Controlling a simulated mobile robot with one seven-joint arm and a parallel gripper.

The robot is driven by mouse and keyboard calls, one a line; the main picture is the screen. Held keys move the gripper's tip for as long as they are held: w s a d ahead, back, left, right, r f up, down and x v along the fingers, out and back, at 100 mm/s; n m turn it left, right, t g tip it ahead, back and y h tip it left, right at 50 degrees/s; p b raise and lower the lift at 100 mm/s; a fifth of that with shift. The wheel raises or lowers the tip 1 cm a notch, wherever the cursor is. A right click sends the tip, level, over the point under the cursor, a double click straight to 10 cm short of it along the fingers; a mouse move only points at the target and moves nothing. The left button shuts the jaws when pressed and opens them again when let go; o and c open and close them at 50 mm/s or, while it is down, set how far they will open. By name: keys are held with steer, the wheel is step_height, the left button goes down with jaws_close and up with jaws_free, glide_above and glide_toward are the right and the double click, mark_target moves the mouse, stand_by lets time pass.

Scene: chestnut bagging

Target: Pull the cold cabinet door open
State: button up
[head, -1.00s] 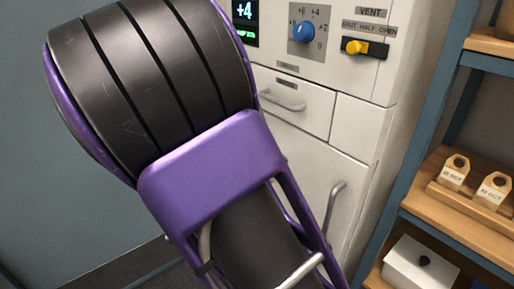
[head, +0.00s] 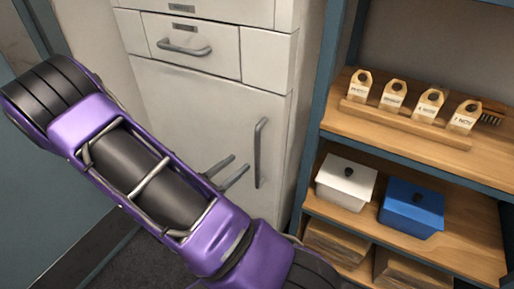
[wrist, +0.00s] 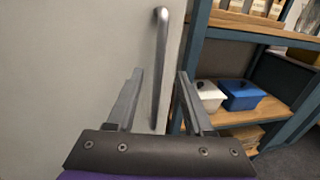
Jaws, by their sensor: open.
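The cold cabinet door (head: 190,110) is a tall pale panel and looks shut in the head view. Its vertical grey bar handle (head: 260,152) is near the door's right edge. My gripper (head: 241,170) is open, with its two grey fingers pointing toward the handle from the left and apart from it. Nothing is between the fingertips. My purple arm hides the lower left of the door.
A drawer with a horizontal handle (head: 184,48) is above the door. On the right, a blue-framed shelf (head: 325,125) stands close to the cabinet. It holds tagged wooden blocks (head: 395,95), a white box (head: 346,182) and a blue box (head: 411,208).

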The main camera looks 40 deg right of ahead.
steer(key=w+d, duration=0.2)
steer(key=d, duration=0.7)
steer(key=shift+d+b, duration=0.25)
steer(key=shift+b, duration=0.05)
steer(key=shift+c, duration=0.4)
jaws_close()
stand_by(0.5)
